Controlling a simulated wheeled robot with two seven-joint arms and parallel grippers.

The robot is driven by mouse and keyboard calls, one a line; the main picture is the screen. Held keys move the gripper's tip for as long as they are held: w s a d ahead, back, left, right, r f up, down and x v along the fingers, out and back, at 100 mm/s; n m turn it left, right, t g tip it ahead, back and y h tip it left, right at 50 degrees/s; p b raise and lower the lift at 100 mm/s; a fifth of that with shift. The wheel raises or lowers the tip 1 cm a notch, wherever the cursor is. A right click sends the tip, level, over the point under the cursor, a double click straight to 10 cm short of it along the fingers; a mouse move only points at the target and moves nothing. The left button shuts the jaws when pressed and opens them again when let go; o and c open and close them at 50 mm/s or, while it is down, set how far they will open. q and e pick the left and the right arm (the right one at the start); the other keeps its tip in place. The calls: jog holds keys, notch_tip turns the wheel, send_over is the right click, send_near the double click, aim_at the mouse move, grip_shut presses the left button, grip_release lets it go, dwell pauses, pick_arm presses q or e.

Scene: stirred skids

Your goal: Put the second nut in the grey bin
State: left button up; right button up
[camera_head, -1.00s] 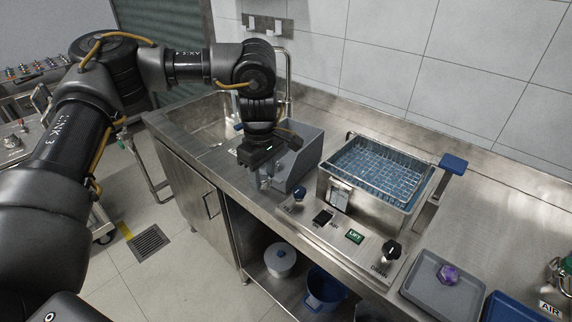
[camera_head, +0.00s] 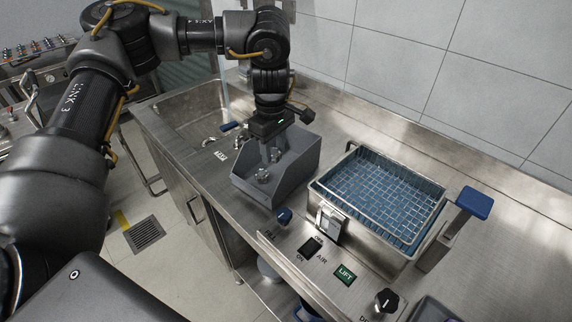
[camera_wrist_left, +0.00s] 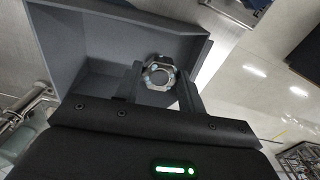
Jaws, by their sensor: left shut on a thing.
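The grey bin (camera_head: 296,182) stands on the steel counter left of the basket bath. My left gripper (camera_head: 270,156) points down over the bin's open top. It is shut on a metal nut (camera_wrist_left: 158,73), which shows between the two fingers in the left wrist view. Another metal nut (camera_head: 262,175) seems to lie inside the bin, just below the fingers. The bin wall (camera_wrist_left: 110,42) also shows behind the held nut in the left wrist view. I cannot tell whether the held nut touches the bin. My right gripper is not in view.
A steel bath with a wire basket (camera_head: 385,195) stands to the right of the bin. Its front panel carries a LIFT button (camera_head: 345,275) and dark knobs (camera_head: 386,300). A blue-topped lever (camera_head: 474,203) rises at its right. A sink (camera_head: 190,118) lies left of the bin.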

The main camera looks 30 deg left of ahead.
pick_arm(q)
jog(key=shift+r, duration=0.1)
jog(key=shift+s, duration=0.15)
send_near(276, 177)
jog(key=s+d+f, duration=0.1)
jog(key=s, duration=0.1)
jog(key=shift+s+d+f, duration=0.35)
jog(key=shift+s+f, duration=0.05)
jog(key=shift+a+f, duration=0.1)
jog(key=shift+f, duration=0.1)
jog(key=shift+s+f, duration=0.15)
jog(key=shift+f, duration=0.2)
notch_tip(276, 177, down, 4)
jog(key=shift+r+p, duration=0.25)
jog(key=shift+p, duration=0.05)
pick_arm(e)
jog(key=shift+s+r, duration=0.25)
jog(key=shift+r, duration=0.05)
